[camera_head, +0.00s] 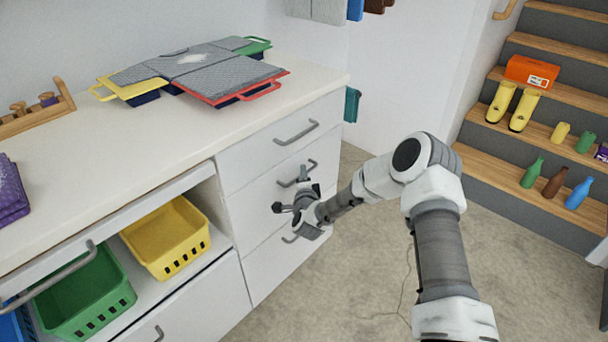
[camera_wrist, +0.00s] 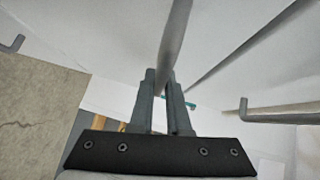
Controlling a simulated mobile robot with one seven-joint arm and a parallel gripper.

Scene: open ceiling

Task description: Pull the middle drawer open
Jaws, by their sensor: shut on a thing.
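The middle drawer (camera_head: 249,202) is the white front between two others in the cabinet at the counter's right end. Its front looks flush with its neighbours. Its grey bar handle (camera_head: 313,164) is partly hidden by my gripper (camera_head: 303,184). In the wrist view, the handle (camera_wrist: 175,40) runs down between the two dark fingers of my gripper (camera_wrist: 163,88), which are shut on it.
The top drawer handle (camera_head: 296,133) and bottom drawer handle (camera_head: 290,239) sit close above and below. Open floor (camera_head: 350,270) lies before the drawers. Yellow (camera_head: 170,238) and green (camera_head: 85,295) baskets stand in the shelf opening at left. Stairs (camera_head: 520,165) rise at right.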

